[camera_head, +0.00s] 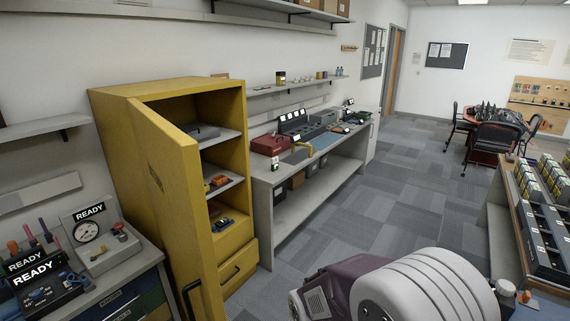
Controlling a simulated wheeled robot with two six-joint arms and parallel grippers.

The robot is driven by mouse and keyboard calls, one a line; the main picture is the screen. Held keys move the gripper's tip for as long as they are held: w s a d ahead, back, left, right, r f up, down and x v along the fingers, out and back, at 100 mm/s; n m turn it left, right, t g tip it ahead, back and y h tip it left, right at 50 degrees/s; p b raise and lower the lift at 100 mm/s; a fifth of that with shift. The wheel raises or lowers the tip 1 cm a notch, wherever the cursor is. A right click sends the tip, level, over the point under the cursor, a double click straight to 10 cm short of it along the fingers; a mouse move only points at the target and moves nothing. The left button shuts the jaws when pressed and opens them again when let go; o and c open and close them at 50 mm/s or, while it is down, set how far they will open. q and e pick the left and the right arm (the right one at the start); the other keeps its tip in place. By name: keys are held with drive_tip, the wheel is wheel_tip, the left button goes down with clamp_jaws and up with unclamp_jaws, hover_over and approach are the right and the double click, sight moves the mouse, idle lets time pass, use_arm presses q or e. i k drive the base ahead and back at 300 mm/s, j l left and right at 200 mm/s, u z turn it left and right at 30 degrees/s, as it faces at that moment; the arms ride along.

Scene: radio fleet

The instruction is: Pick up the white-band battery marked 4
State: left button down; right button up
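I cannot make out a white-band battery marked 4. Upright dark and yellow packs (553,176) stand in rows on the right-hand table, but their bands and numbers are too small to read. Dark trays or cases (547,238) lie in front of them on the same table. Neither gripper shows in this view.
A yellow cabinet (172,93) stands at left with its door (178,205) open; its shelves hold small items. A bench (330,165) with a red box (269,145) runs along the wall. READY-marked devices (40,275) sit lower left. Carpeted floor (410,200) is clear between bench and right table.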

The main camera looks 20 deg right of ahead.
sight(274, 160)
drive_tip(key=i+l+z, duration=0.2)
drive_tip(key=z, duration=0.15)
drive_tip(key=i+l+z, duration=0.65)
drive_tip(key=i+u, duration=0.15)
drive_tip(key=i, duration=0.95)
drive_tip(key=i+u, duration=0.6)
drive_tip(key=u, duration=0.25)
drive_tip(key=i+l+u, duration=0.15)
drive_tip(key=i+u, duration=0.35)
drive_tip(key=i, duration=0.25)
